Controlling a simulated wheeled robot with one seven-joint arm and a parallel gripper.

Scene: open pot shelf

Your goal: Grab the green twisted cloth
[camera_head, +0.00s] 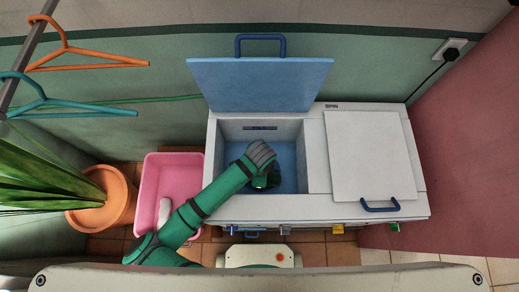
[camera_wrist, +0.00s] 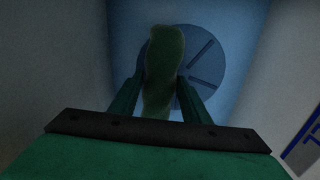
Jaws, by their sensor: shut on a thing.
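The green twisted cloth (camera_wrist: 163,68) shows in the wrist view as a long dark green roll between the two fingers of my gripper (camera_wrist: 162,92). My gripper is shut on it. Behind the cloth lies the round ribbed disc (camera_wrist: 205,62) on the blue tub floor. In the head view my green arm reaches down into the open left tub (camera_head: 288,165) of the white washing machine. There, my gripper (camera_head: 262,183) is mostly hidden by my wrist, and the cloth cannot be told apart from it.
The tub's blue lid (camera_head: 260,85) stands open at the back. The right lid (camera_head: 368,155) is closed. A pink basin (camera_head: 154,180) holding a white item and an orange pot (camera_head: 105,200) with a plant stand at left. Hangers (camera_head: 85,66) hang at upper left.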

